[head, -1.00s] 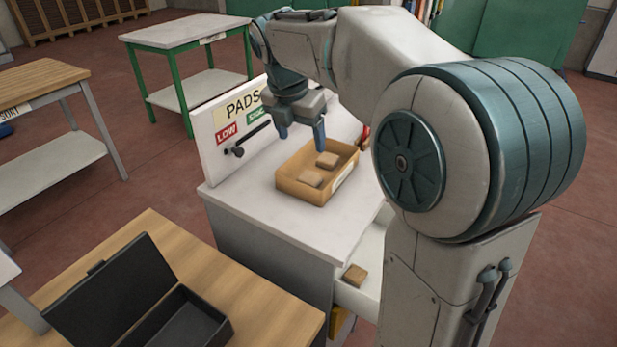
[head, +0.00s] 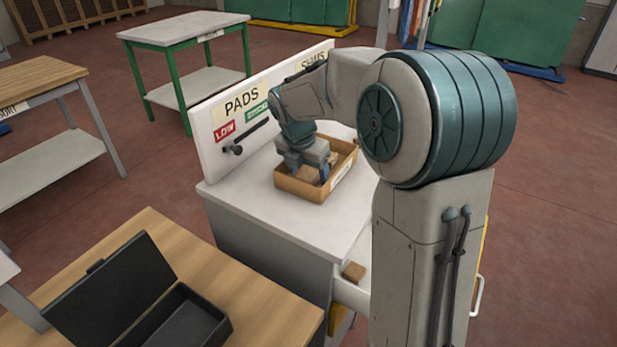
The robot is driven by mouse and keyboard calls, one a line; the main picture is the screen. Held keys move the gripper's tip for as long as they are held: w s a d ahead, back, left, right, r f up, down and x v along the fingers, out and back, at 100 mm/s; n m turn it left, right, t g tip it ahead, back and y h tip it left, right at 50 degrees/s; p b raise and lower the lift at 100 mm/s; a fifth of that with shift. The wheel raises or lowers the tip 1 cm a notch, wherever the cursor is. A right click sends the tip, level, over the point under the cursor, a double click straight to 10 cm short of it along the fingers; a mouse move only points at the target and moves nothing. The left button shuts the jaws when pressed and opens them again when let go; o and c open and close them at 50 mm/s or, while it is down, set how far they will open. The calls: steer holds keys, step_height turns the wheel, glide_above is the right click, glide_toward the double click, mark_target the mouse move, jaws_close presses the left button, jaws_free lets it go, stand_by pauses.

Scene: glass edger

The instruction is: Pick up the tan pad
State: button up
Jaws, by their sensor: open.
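Tan pads lie in an open tan tray (head: 316,192) on the white-topped cabinet; one tan pad (head: 307,175) shows in part beside my fingers, and the rest of the tray's contents is mostly hidden by my gripper. My gripper (head: 311,172) points down into the tray, its jaws open around or just over the pads; I cannot tell whether it touches one. Another tan pad (head: 354,271) lies lower down, in the pulled-out white drawer (head: 350,294) of the cabinet.
A white board with a PADS sign (head: 242,101) stands along the cabinet's back edge. An open black case (head: 190,318) sits on the wooden table (head: 255,292) at front left. The white cabinet top (head: 262,206) is clear left of the tray. A green-framed table (head: 187,32) stands behind.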

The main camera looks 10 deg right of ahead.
steer(key=shift+f, duration=0.1)
steer(key=shift+c, duration=0.3)
steer(key=c, duration=1)
